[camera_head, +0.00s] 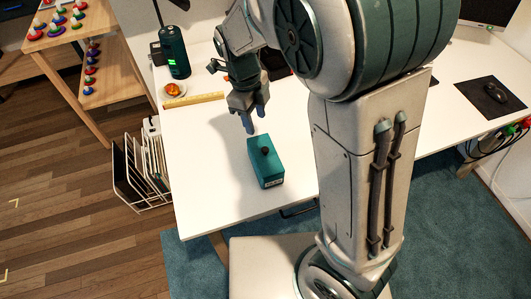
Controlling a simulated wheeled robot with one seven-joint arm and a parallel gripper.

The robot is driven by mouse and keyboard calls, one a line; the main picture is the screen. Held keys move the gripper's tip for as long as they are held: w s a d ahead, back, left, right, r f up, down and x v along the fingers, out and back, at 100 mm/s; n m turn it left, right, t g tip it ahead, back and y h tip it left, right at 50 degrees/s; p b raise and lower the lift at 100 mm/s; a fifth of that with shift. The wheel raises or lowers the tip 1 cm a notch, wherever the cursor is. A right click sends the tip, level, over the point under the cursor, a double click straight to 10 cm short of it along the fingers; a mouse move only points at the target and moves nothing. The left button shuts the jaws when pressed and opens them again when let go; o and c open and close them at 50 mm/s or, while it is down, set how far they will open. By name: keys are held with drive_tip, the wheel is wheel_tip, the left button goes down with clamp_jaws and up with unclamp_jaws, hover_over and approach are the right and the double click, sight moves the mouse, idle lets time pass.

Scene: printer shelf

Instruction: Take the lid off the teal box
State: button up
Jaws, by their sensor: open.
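The teal box (269,174) stands on the white desk near its front left corner. Its teal lid (259,143) is on top and carries a small dark round knob (265,151). My gripper (255,125) is above and just behind the box in the picture, pointing down with its fingers open and empty. The fingertips look apart from the knob and lid. The exact height of the fingertips over the lid cannot be told from this view.
A dark green cylinder (174,52), an orange item on a small dish (173,90) and a yellow ruler (193,100) are on the desk behind left. A white wire rack (140,172) stands beside the desk. Desk around the box's left side (205,160) is clear.

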hover_over(265, 149)
drive_tip(key=a, duration=0.2)
drive_tip(key=f, duration=0.6)
drive_tip(key=shift+w+d+f, duration=0.1)
drive_tip(key=shift+d+f, duration=0.15)
drive_tip(key=shift+f, duration=0.15)
drive_tip(key=shift+d+f, duration=0.2)
drive_tip(key=shift+f, duration=0.7)
drive_tip(key=shift+d+f, duration=0.25)
drive_tip(key=shift+f, duration=0.6)
drive_tip(key=shift+d+f, duration=0.2)
drive_tip(key=shift+f, duration=0.7)
drive_tip(key=shift+c, duration=0.4)
clamp_jaws()
